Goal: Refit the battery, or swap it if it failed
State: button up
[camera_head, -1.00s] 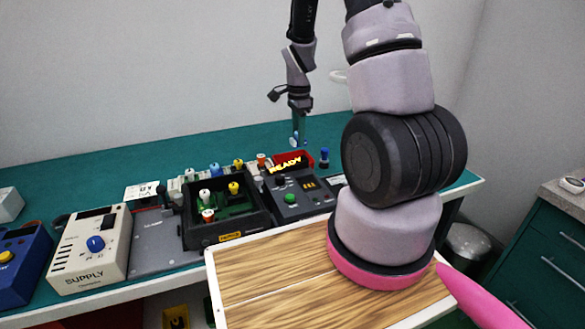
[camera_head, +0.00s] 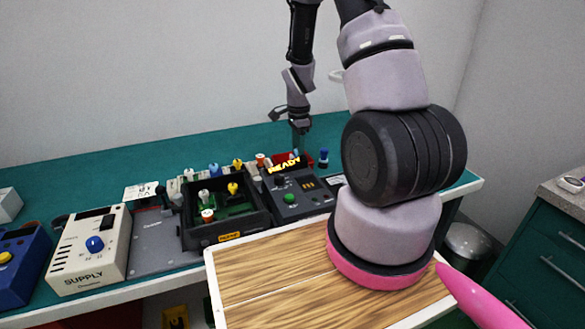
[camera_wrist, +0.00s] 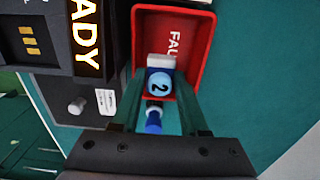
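My gripper (camera_wrist: 161,95) is over the red tray (camera_wrist: 200,55), whose inside bears a partly hidden word starting "FAU". In the head view my gripper (camera_head: 300,140) is above the tray, behind the tester (camera_head: 291,197). The tester's display (camera_head: 284,165) reads "READY".
A blue-topped peg (camera_head: 323,158) stands right of the red tray. A black open box (camera_head: 218,235) holds white- and yellow-topped cells, left of the tester. The cream supply unit (camera_head: 88,250) is farther left. A wooden board (camera_head: 270,280) lies in front. The bench behind is clear.

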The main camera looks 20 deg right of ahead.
jog(key=o, duration=0.4)
jog(key=shift+r, duration=0.1)
notch_tip(320, 180, up, 11)
jog(key=shift+f, duration=0.2)
dwell(0.3)
jog(key=s+a+r+n+t+y, duration=0.1)
jog(key=s+a+r+n+t, duration=0.15)
jog(key=r, duration=0.65)
jog(key=s+a+r+n+t, duration=0.1)
jog(key=s+a+r+n, duration=0.2)
jog(key=r, duration=0.5)
jog(key=s+a+r+n+t, duration=0.1)
jog(key=s+r+n+t, duration=0.1)
jog(key=s+r+n, duration=0.2)
jog(key=s+a+r+n+t+y, duration=0.1)
jog(key=s+r+n, duration=0.3)
jog(key=s, duration=0.7)
notch_tip(320, 180, up, 2)
jog(key=shift+s+a+r+t, duration=0.15)
jog(key=shift+a+r+t, duration=0.1)
jog(key=shift+t, duration=0.1)
